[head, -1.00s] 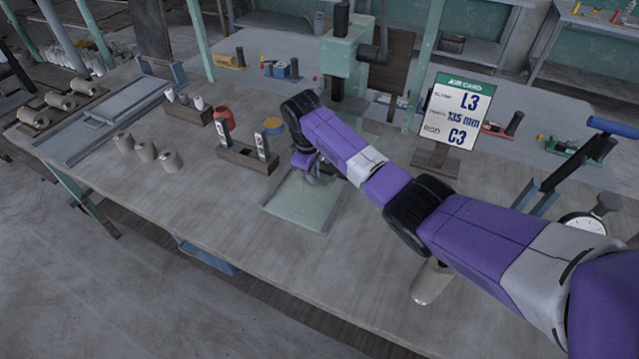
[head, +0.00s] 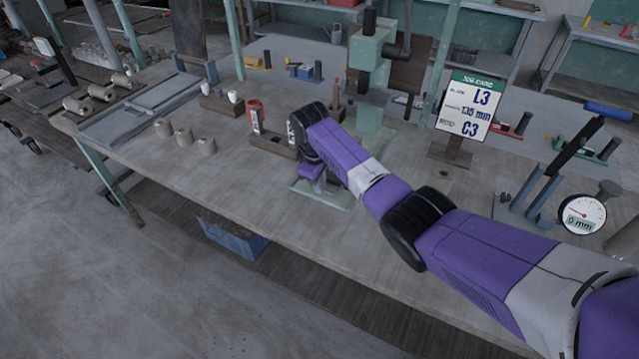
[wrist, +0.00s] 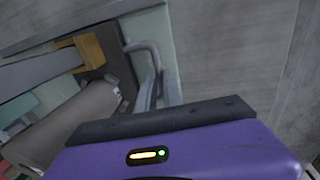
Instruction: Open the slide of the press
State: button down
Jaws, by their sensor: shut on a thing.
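The press (head: 370,50) is a pale green machine with a dark column, standing at the back of the bench. Its pale green base plate (head: 335,203) reaches toward the bench's front edge. My gripper (head: 314,188) is over the front part of this plate, mostly hidden by my wrist in the head view. In the wrist view, a grey bent handle (wrist: 146,50) lies at the finger (wrist: 150,92), and my gripper is shut on it. A grey cylinder (wrist: 62,130) and a wooden block (wrist: 90,47) show beside it. The slide itself is largely hidden by my arm.
A job card (head: 468,106) stands right of the press. A dial gauge (head: 582,215) reading 0 mm is at the right. A dark block with upright pieces (head: 272,146) is close left of my wrist. Several clay cylinders (head: 183,136) stand farther left. The front-left bench top is clear.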

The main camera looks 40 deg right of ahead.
dwell(0.3)
jog(key=c, duration=1.5)
grip_release()
jog(key=shift+r, duration=0.1)
jog(key=r, duration=0.2)
jog(key=a+r, duration=0.1)
jog(key=r, duration=0.4)
jog(key=shift+s+a+r+b, duration=0.15)
jog(key=shift+s+r+b, duration=0.1)
jog(key=shift+b, duration=0.05)
